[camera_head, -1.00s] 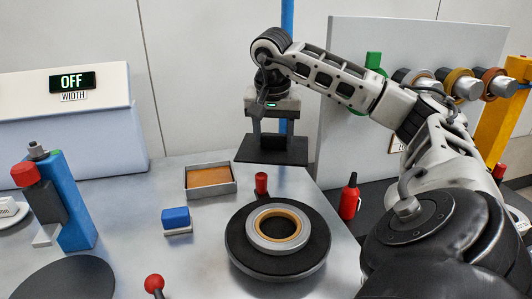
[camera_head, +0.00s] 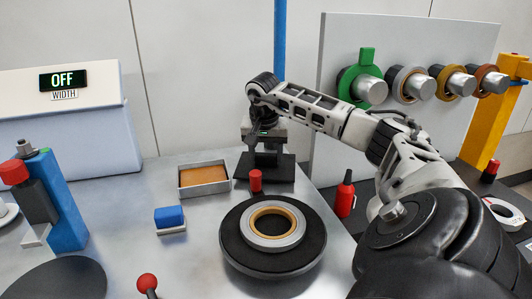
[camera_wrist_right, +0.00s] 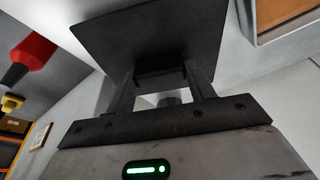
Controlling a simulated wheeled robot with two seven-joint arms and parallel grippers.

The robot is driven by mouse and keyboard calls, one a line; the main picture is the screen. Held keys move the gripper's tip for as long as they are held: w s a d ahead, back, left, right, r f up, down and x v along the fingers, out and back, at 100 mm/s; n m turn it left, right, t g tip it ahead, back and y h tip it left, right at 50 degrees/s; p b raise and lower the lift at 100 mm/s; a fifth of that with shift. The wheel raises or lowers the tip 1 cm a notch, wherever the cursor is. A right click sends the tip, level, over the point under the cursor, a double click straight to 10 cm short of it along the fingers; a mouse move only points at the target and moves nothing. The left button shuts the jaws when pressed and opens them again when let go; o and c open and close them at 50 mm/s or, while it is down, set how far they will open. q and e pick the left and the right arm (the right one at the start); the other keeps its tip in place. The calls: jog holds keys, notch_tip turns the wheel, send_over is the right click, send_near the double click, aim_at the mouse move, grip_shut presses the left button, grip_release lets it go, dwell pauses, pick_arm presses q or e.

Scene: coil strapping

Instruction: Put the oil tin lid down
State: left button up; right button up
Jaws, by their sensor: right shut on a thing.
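The oil tin lid is a flat dark plate (camera_head: 280,173), also large in the right wrist view (camera_wrist_right: 160,32). My right gripper (camera_head: 267,154) is shut on a small raised grip at the middle of the lid; its two fingers (camera_wrist_right: 160,82) stand on either side of it. The lid is roughly level, low over the back of the table, just right of the open oil tin (camera_head: 205,189). I cannot tell whether it touches the table. The tin is a shallow grey rectangular box with an orange-brown inside. My left gripper is not in view.
A small red-topped piece (camera_head: 256,181) stands in front of the lid. A dark round plate with a ring-shaped coil (camera_head: 272,256) is nearer. A blue block (camera_head: 169,217) sits left, a red bottle (camera_head: 345,195) right. Bare table lies between tin and round plate.

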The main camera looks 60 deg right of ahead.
aim_at(265, 172)
jog(key=shift+f, duration=0.1)
jog(key=o, duration=1)
jog(key=p+v, duration=0.2)
jog(key=v, duration=1)
jog(key=shift+p, duration=0.35)
